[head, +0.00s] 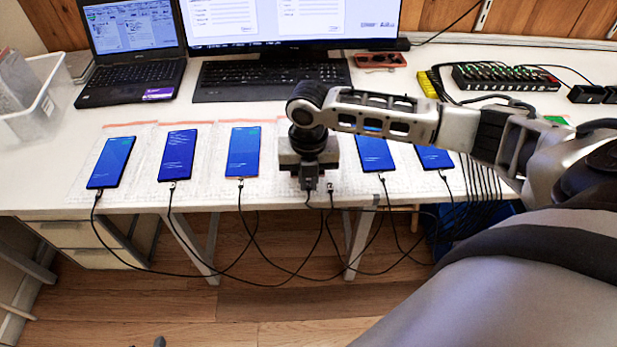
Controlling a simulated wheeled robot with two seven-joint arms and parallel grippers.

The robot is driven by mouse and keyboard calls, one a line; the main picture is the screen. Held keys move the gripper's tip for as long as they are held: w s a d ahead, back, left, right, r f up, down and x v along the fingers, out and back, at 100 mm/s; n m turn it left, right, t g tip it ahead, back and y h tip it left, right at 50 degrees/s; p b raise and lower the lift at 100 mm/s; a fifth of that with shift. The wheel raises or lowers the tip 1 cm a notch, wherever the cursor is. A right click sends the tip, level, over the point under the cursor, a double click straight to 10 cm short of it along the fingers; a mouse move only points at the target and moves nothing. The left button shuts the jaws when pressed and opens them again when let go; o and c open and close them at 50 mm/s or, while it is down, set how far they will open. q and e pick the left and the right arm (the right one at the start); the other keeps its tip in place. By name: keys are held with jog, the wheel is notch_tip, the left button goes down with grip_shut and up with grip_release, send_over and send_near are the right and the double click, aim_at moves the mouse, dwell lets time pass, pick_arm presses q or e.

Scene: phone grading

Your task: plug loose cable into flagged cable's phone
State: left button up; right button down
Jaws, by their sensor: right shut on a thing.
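Several blue-screened phones lie in a row on white mats: one at far left (110,162), then a second (177,154), a third (245,152), one right of my gripper (375,152) and one at far right (434,157). Each has a black cable at its near edge. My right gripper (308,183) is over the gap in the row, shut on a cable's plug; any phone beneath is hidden. Another cable end (331,188) lies just right of it, with no phone visible at it. I cannot make out a flag on any cable. My left gripper is out of view.
Behind stand a laptop (132,50), a keyboard (262,81) and a monitor (290,20). A white bin (45,100) is at left. A hub (505,77) and yellow plugs (430,85) are at right. Cables hang below the table's front edge.

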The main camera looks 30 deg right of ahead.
aim_at(309, 187)
jog(key=shift+w+d+p, duration=0.1)
jog(key=shift+w+p, duration=0.05)
jog(key=shift+p, duration=0.25)
dwell(0.6)
jog(key=shift+w+d+p, duration=0.1)
jog(key=shift+w+p, duration=0.05)
jog(key=shift+p, duration=0.75)
dwell(2.0)
jog(key=c, duration=1.4)
grip_release()
jog(key=shift+c, duration=0.2)
jog(key=shift+r, duration=0.1)
jog(key=shift+s+a+r+p, duration=0.1)
jog(key=shift+s+r+p, duration=0.05)
jog(key=shift+r+p, duration=0.75)
jog(key=shift+s+a+r+p, duration=0.1)
jog(key=shift+s+r+p, duration=0.05)
jog(key=shift+r+p, duration=0.75)
jog(key=shift+s+a+r+p, duration=0.15)
jog(key=shift+r+p, duration=0.5)
jog(key=shift+p, duration=0.5)
jog(key=shift+d, duration=0.1)
